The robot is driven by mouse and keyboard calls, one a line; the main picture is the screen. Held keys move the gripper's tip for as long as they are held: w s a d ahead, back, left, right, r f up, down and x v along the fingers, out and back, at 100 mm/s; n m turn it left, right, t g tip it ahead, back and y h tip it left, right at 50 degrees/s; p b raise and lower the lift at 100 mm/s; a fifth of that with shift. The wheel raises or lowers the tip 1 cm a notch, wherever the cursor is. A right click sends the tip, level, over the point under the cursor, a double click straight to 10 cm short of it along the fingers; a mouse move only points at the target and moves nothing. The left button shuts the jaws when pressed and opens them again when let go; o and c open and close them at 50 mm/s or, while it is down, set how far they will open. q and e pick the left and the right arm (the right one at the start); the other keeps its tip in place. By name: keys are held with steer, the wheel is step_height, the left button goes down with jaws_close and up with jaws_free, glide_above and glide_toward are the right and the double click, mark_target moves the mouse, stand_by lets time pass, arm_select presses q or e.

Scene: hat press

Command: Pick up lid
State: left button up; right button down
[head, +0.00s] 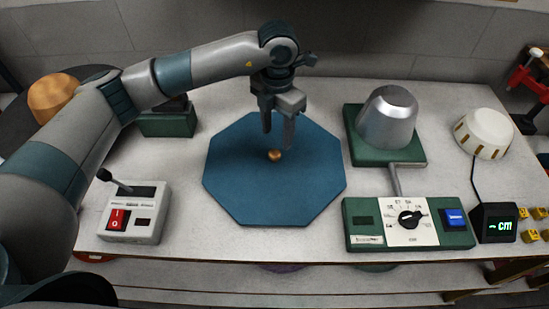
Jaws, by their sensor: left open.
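The lid looks like a flat blue octagonal plate (250,195) with a small copper knob (275,155) near its middle. It lies on the white table. My left gripper (278,137) comes from the left and points down, with its two fingers apart and empty. In the head view its fingertips appear just behind and above the knob; I cannot tell the exact height gap. My right gripper is not in view.
A silver hat form (387,118) stands on a green base at right, with a green control panel (408,222) in front. A white ribbed dome (483,134) and a small display (493,222) are farther right. A switch box (133,212) stands at left, a green block (168,122) behind it.

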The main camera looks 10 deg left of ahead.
mark_target(275, 152)
arm_select(q)
steer(key=shift+f, duration=0.2)
steer(key=shift+s+a+f+p, duration=0.1)
steer(key=shift+s+f+p, duration=0.25)
steer(key=shift+f+p, duration=0.4)
steer(key=f, duration=0.1)
steer(key=f+p, duration=0.1)
steer(key=shift+s+f+p, duration=0.25)
steer(key=shift+f+p, duration=0.05)
steer(key=shift+f, duration=0.1)
steer(key=shift+w+f, duration=0.1)
steer(key=shift+f, duration=0.35)
jaws_close()
